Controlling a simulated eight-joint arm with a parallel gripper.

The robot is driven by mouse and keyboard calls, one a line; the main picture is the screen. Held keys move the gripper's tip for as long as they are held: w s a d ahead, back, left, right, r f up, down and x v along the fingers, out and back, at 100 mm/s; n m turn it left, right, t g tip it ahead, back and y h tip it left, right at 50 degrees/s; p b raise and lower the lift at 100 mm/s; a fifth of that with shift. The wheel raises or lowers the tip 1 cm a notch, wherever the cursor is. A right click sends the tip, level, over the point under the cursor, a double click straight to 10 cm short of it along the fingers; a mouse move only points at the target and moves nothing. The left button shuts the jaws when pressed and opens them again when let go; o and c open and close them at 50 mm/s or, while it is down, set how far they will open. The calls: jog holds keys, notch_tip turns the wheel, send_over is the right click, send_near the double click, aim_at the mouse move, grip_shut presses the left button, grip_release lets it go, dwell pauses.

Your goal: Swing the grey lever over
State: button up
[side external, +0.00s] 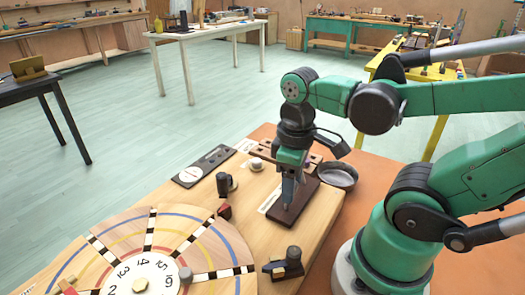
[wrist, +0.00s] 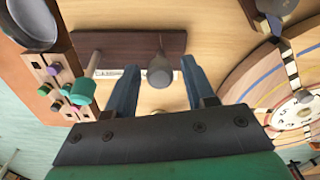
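My gripper (wrist: 158,66) is open, with one blue finger on each side of the knob. I cannot tell whether either finger touches it. In the side external view, my gripper (side external: 289,190) points down over the dark brown plate (side external: 296,214), and the lever is hidden by the fingers.
A large wooden dial (side external: 200,232) with striped spokes lies to the left of the plate. A black block (side external: 292,262) stands at the board's front. A metal pan (side external: 338,174) sits behind right. A teal knob (wrist: 82,91) stands near the left finger.

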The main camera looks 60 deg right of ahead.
grip_shut()
jog(key=shift+s, duration=0.15)
jog(key=shift+s+f+t, duration=0.1)
jog(key=shift+s+t, duration=0.2)
jog(key=shift+t, duration=0.4)
jog(key=shift+o, duration=1.6)
grip_release()
